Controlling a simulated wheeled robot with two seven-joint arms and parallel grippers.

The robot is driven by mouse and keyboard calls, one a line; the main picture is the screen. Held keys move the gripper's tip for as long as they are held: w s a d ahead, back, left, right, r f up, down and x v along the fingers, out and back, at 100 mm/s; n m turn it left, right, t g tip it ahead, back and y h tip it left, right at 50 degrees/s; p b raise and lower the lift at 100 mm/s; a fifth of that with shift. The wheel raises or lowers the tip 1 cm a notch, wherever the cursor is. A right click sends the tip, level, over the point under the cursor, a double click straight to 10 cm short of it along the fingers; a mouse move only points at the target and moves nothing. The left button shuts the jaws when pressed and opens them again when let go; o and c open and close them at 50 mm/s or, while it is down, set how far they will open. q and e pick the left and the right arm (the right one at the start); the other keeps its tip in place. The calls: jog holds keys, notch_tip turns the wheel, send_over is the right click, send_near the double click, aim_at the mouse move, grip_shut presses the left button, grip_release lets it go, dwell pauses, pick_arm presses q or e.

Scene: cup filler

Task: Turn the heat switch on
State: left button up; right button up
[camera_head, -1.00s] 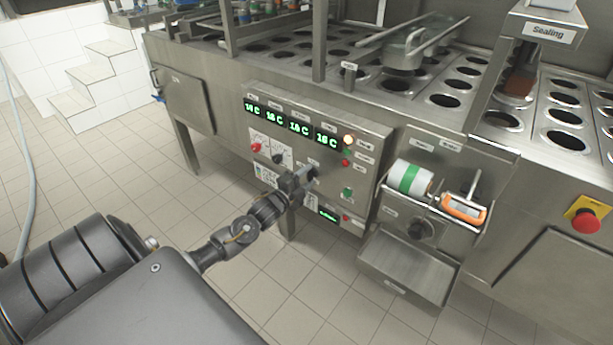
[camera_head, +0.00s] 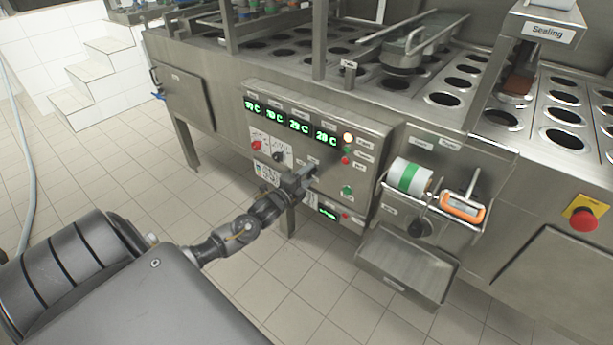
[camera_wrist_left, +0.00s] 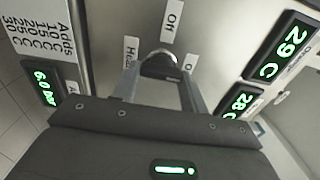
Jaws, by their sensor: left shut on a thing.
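The heat switch (camera_wrist_left: 160,57) is a knob on the grey control panel, seen between my fingers in the left wrist view. Labels around it read "Off" above, "Heat" at the left and one starting with "O" at the right. My left gripper (camera_wrist_left: 160,72) is shut on the knob, with a finger on each side. In the head view my left gripper (camera_head: 307,175) reaches the lower middle of the control panel (camera_head: 372,135), and its fingers hide the knob there. My right gripper is not in view.
Green temperature displays (camera_head: 300,126) sit above the switch, with a red knob (camera_head: 257,145) at the left. A lit round lamp (camera_head: 348,138) and small buttons are at the right. A tape-roll holder (camera_head: 410,177) juts out further right. A red emergency button (camera_head: 584,219) is at far right.

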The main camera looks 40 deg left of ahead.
pick_arm(q)
jog(key=o, duration=1)
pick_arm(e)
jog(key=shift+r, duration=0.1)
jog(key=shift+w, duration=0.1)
pick_arm(q)
jog(key=s, duration=1.1)
jog(key=shift+d+p, duration=0.1)
jog(key=shift+p, duration=0.2)
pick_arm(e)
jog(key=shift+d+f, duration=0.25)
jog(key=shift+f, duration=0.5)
pick_arm(q)
jog(key=shift+w, duration=0.1)
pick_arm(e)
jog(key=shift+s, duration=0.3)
